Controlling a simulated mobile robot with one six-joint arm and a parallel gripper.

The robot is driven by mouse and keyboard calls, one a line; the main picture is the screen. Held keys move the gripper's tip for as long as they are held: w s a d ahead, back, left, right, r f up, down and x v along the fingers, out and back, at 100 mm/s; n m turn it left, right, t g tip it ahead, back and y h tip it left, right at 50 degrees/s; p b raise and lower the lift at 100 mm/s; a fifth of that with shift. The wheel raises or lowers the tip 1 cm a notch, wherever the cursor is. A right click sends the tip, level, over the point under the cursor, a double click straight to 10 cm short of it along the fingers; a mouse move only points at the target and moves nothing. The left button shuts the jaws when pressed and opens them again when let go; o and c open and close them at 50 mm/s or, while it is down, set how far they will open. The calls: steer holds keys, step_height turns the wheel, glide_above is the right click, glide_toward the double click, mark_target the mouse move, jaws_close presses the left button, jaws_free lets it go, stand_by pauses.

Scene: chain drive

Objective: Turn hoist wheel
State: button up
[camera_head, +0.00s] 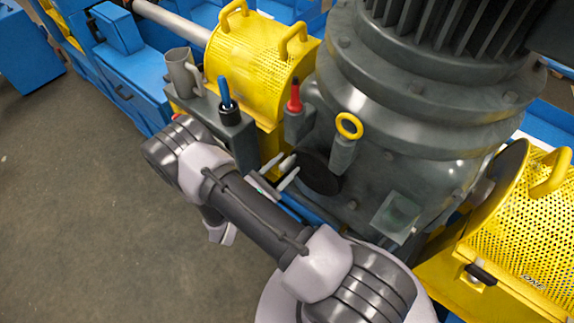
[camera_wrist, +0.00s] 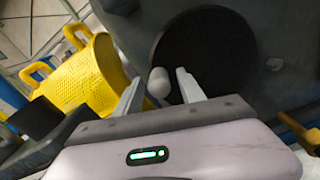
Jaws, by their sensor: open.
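The hoist wheel appears to be the round black disc (camera_head: 320,173) on the front of the large grey machine. It also shows in the wrist view (camera_wrist: 210,50), flat against the grey housing. A pale rounded knob (camera_wrist: 158,82) stands out from its left part, and the knob shows in the head view (camera_head: 287,161) too. My gripper (camera_head: 280,171) is close in front of the disc with its fingers parted. In the wrist view my gripper (camera_wrist: 158,90) has one finger on either side of the knob; I cannot tell whether either finger touches it.
A yellow perforated guard (camera_head: 262,55) stands at the upper left and another (camera_head: 525,205) at the right. A yellow ring (camera_head: 349,126) projects above the disc. Bare floor lies at the left.

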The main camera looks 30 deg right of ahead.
steer(key=shift+w+d, duration=0.2)
steer(key=shift+d, duration=0.45)
jaws_close()
stand_by(0.9)
